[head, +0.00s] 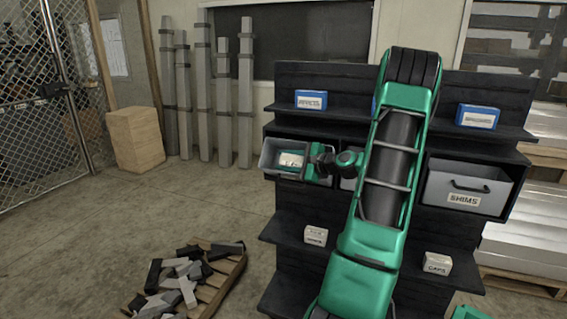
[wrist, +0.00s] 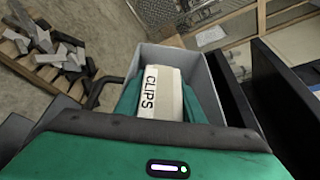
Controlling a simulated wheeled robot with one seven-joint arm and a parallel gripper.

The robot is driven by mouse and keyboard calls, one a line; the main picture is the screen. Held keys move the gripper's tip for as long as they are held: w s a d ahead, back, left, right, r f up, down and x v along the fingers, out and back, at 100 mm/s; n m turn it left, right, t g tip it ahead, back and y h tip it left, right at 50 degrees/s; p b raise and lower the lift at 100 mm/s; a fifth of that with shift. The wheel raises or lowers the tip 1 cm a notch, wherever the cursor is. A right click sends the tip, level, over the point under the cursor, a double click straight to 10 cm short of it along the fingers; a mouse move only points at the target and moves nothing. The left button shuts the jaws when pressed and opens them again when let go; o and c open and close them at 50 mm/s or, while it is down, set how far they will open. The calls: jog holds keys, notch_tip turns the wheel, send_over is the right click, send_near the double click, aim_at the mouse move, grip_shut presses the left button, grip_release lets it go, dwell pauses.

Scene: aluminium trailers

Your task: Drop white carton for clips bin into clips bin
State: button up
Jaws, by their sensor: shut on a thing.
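The white carton (wrist: 163,92), printed CLIPS, sits between the green fingers of my gripper (wrist: 160,100) in the wrist view. My gripper is shut on it. The carton also shows in the head view (head: 290,160), over the mouth of a grey bin (head: 268,155) at the left of the shelf's middle row. The bin is pulled out and open at the top; its grey walls (wrist: 205,75) surround the carton in the wrist view. The bin's own label is hidden, and I cannot tell whether the carton touches the bin's floor.
The black shelf unit (head: 300,120) holds blue boxes (head: 311,99) above, a SHIMS bin (head: 465,186) at right and white cartons (head: 437,264) below. My arm hides its middle. A pallet of metal offcuts (head: 185,280) lies at front left.

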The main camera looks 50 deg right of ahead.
jog(key=shift+s+d+f, duration=0.2)
jog(key=shift+d+f, duration=0.15)
jog(key=shift+d, duration=0.25)
jog(key=o, duration=1.2)
jog(key=shift+d, duration=0.1)
jog(key=shift+s+f+h, duration=0.15)
jog(key=shift+s+h, duration=0.15)
jog(key=shift+s, duration=0.1)
jog(key=v, duration=0.3)
jog(key=r+v, duration=0.1)
jog(key=v, duration=0.7)
jog(key=shift+r, duration=0.3)
jog(key=shift+a, duration=0.35)
jog(key=w, duration=0.1)
jog(key=w+f, duration=0.1)
jog(key=w, duration=0.1)
jog(key=shift+a+f, duration=0.2)
jog(key=shift+f, duration=0.15)
jog(key=shift+s+r, duration=0.45)
jog(key=shift+s, duration=0.3)
